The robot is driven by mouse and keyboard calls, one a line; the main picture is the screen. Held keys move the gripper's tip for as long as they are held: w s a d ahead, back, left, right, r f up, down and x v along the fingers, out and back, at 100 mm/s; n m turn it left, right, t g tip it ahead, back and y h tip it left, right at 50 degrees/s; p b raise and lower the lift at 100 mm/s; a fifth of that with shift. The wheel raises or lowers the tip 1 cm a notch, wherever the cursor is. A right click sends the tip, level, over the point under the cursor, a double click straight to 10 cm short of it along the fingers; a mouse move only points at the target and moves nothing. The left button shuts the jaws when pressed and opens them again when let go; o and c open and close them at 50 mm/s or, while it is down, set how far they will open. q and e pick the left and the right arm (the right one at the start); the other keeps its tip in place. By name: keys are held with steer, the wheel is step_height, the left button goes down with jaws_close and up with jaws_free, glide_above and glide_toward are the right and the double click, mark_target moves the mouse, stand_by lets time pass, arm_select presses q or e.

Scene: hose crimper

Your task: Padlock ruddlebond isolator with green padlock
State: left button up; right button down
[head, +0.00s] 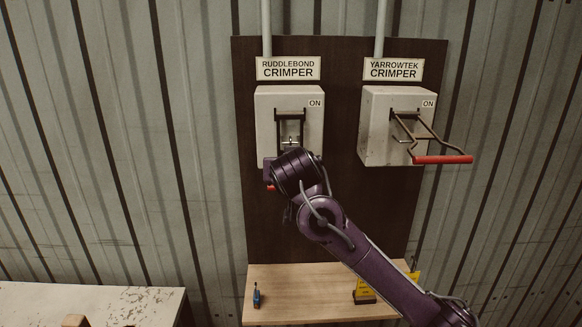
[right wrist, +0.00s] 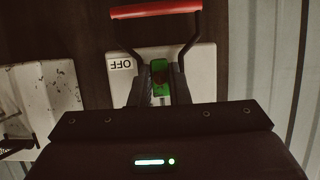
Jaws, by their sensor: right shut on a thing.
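The Ruddlebond isolator is a pale box (head: 266,118) under the RUDDLEBOND CRIMPER sign, on the left of the dark board. Its lever hangs down, and the red grip (head: 271,187) shows partly below the box. In the right wrist view the red grip (right wrist: 155,10) lies across the top, near an inverted OFF label. My right gripper (right wrist: 163,88) is shut on the green padlock (right wrist: 160,80), between the lever's arms and close to the box front. In the head view my wrist hides most of the padlock; I cannot tell whether its shackle is through anything. My left gripper is out of view.
The Yarrowtek isolator (head: 382,130) is to the right, its red-gripped lever (head: 443,159) sticking outward. A wooden shelf (head: 310,308) below holds a small blue item (head: 257,295) and a yellow-and-dark item (head: 364,291). A worn white bench (head: 120,298) stands at lower left.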

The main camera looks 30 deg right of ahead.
steer(key=c, duration=1.3)
jaws_free()
steer(key=shift+s, duration=0.1)
